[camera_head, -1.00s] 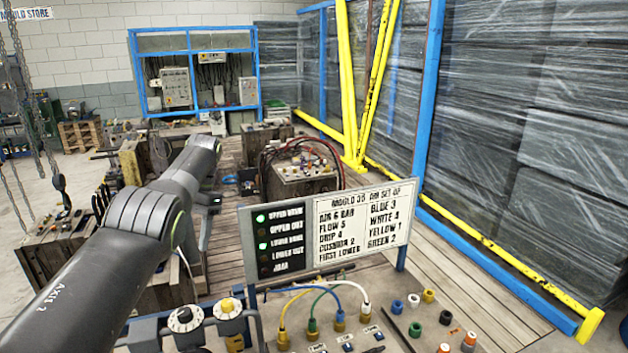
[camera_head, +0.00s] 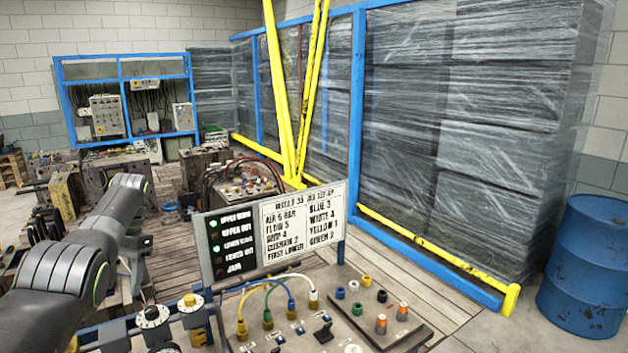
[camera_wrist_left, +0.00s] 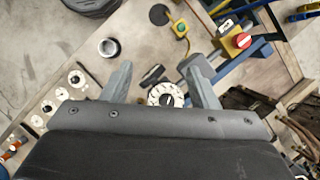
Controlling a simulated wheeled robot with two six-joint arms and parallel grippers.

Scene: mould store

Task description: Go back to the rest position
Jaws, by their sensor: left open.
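My left arm (camera_head: 70,250) comes in from the left in the head view and bends down behind its elbow; I cannot make out its fingertips there. In the left wrist view my left gripper (camera_wrist_left: 162,80) has its two grey fingers wide apart with nothing held between them. A white dial with a black knob (camera_wrist_left: 166,97) shows between the fingers, below them; the gap to it is hard to judge. My right gripper is in neither view.
A sign board (camera_head: 272,232) with green lamps stands behind a panel with coloured hoses (camera_head: 268,300). A tray of coloured caps (camera_head: 370,310) lies right of it. Yellow posts (camera_head: 290,120), wrapped stacks (camera_head: 500,130) and a blue drum (camera_head: 588,265) stand behind. The wrist view shows a red knob (camera_wrist_left: 243,41).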

